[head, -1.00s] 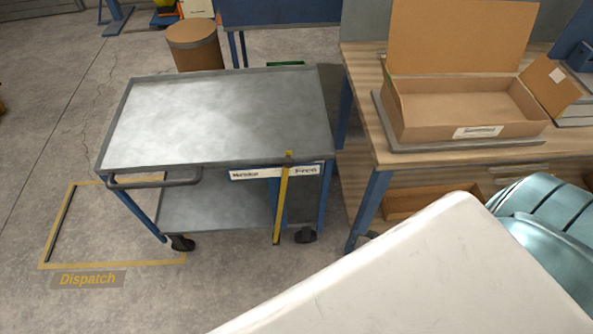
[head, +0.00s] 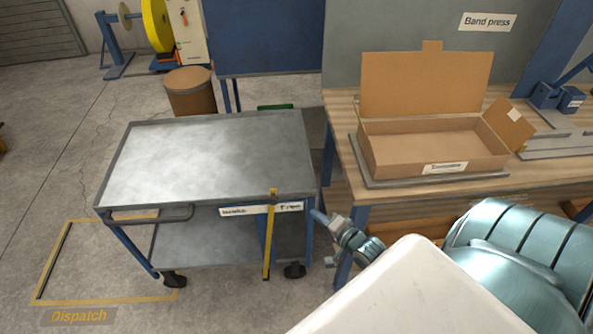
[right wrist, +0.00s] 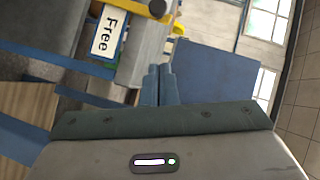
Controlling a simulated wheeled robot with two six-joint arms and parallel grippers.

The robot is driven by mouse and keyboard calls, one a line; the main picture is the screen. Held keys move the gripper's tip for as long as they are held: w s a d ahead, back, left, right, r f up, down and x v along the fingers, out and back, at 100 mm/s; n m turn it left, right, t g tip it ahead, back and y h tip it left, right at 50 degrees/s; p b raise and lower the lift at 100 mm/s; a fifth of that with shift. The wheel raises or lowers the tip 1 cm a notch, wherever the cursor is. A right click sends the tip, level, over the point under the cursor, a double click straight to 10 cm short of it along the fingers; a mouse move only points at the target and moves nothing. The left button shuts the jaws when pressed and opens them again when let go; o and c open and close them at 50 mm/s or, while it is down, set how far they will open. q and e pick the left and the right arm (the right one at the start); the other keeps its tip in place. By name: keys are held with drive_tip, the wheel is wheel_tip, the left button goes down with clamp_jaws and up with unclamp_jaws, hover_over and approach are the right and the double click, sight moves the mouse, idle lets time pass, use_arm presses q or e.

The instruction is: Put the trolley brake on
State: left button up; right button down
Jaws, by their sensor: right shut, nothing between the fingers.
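The trolley (head: 205,160) is a grey metal cart with blue legs, standing left of the workbench. A yellow upright bar, seemingly the brake lever (head: 267,243), runs down its front near the right corner. The white label strip (head: 235,211) behind it reads "Free" to the bar's right; the left word is too small to read. My right gripper (head: 319,216) is shut and empty, just right of the trolley's front right corner, apart from the bar. In the right wrist view its closed fingers (right wrist: 160,84) lie below the "Free" label (right wrist: 108,31) and a yellow part (right wrist: 157,8). My left gripper is out of view.
The workbench (head: 343,120) with an open cardboard box (head: 435,150) stands close on the right. A dark handle bar (head: 150,216) juts from the trolley's front left. A yellow floor frame marked "Dispatch" (head: 78,316) lies at lower left. A brown drum (head: 190,92) stands behind.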

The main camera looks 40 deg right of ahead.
drive_tip(key=a+b+x, duration=0.1)
drive_tip(key=b+x, duration=0.2)
drive_tip(key=x, duration=0.1)
drive_tip(key=b+x, duration=0.3)
drive_tip(key=x, duration=0.1)
drive_tip(key=a+b+x, duration=0.1)
drive_tip(key=b+x, duration=0.1)
drive_tip(key=x, duration=0.2)
drive_tip(key=shift+w+a+f+b, duration=0.1)
drive_tip(key=shift+a+f+b, duration=0.3)
drive_tip(key=shift+w+a+r+p, duration=0.15)
drive_tip(key=shift+a+r+p, duration=0.1)
drive_tip(key=shift+p, duration=0.2)
drive_tip(key=w+a+n+g+p, duration=0.1)
drive_tip(key=w+a+p, duration=0.4)
drive_tip(key=a, duration=0.3)
drive_tip(key=shift+a+r+h+p, duration=0.3)
drive_tip(key=shift+a+p, duration=0.1)
drive_tip(key=shift+p, duration=0.45)
